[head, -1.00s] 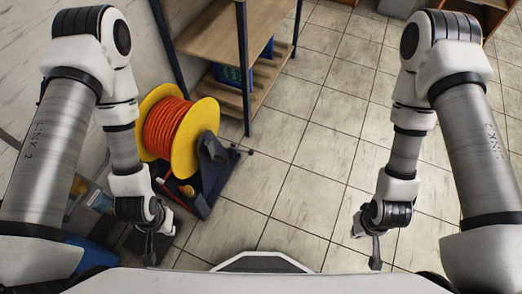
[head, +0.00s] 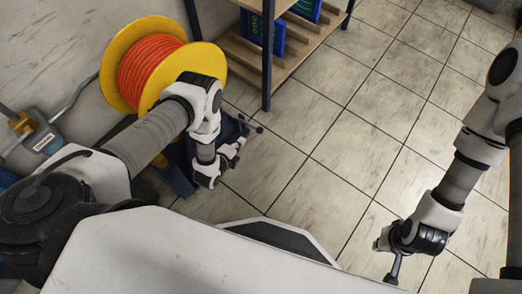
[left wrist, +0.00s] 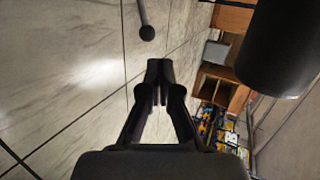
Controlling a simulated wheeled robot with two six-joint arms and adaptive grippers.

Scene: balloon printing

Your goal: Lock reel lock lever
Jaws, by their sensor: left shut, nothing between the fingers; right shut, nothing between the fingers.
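A yellow reel (head: 116,75) wound with orange cable (head: 150,70) stands at the upper left in the head view. A thin dark lever with a ball end (head: 259,129) sticks out to the right of its dark stand (head: 178,176). In the left wrist view a rod with a ball end (left wrist: 146,32) lies just beyond my fingertips, apart from them in the picture. My left gripper (head: 241,143) is shut and empty, just below the lever. Its closed fingers show in the left wrist view (left wrist: 158,64). My right gripper (head: 391,281) is shut and empty over the floor at lower right.
A wooden shelf unit (head: 283,68) with dark posts and blue boxes stands behind the reel to the right. A grey-blue device (head: 43,138) is by the wall at far left. The tiled floor (head: 340,140) right of the lever is clear.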

